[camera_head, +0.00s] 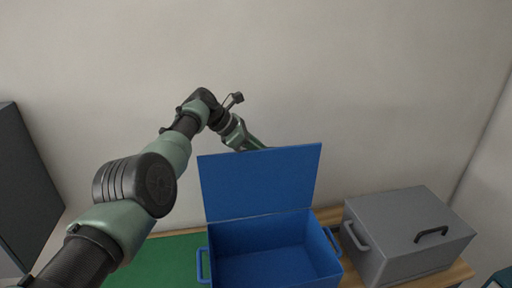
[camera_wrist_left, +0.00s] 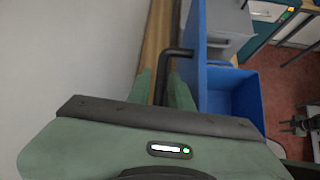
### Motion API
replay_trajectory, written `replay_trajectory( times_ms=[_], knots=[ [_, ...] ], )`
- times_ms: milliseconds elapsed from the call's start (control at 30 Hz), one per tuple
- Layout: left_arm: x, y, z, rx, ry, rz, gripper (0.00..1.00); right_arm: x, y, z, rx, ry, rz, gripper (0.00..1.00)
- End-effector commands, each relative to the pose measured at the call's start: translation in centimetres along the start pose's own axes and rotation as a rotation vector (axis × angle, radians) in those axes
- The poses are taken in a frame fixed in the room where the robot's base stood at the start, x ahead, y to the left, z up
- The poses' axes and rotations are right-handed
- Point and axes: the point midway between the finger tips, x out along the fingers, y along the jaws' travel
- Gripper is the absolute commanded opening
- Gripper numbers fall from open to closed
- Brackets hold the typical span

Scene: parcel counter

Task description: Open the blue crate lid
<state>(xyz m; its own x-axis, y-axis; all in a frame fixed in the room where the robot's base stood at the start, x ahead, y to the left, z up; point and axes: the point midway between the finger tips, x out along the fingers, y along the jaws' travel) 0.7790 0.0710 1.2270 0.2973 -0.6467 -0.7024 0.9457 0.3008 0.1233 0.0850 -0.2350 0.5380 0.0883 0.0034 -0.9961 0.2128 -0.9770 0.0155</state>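The blue crate (camera_head: 262,268) stands on the counter, its inside showing from above. Its blue lid (camera_head: 260,184) stands up at the crate's back edge, raised well clear of the opening. My left gripper (camera_wrist_left: 164,88) is behind the lid in the head view, where the lid hides its fingers.
A grey crate (camera_head: 380,222) with a shut lid and black handle stands to the right on the wooden counter (camera_head: 458,272). A green mat (camera_head: 172,258) lies left of the blue crate. A plain wall is behind. A dark grey panel (camera_head: 25,180) stands at far left.

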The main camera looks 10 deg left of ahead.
Motion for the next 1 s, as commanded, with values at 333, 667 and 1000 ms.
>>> replay_trajectory(
  times_ms=[333, 667, 1000],
  knots=[
    [-2.3, 0.0, -0.2, 0.002, 0.0, 0.003, 0.21, 1.4, 0.0, 0.0, -0.001, 0.002, 0.001, 0.36],
    [-7.1, 0.0, -0.2, 0.0, 0.001, 0.0, 0.21, 3.4, 0.0, 0.0, -0.001, 0.004, 0.001, 0.36],
    [-7.6, 0.0, 0.0, 0.0, 0.001, -0.001, 0.21, 3.4, 0.0, 0.0, -0.001, 0.004, 0.001, 0.36]
  ],
)
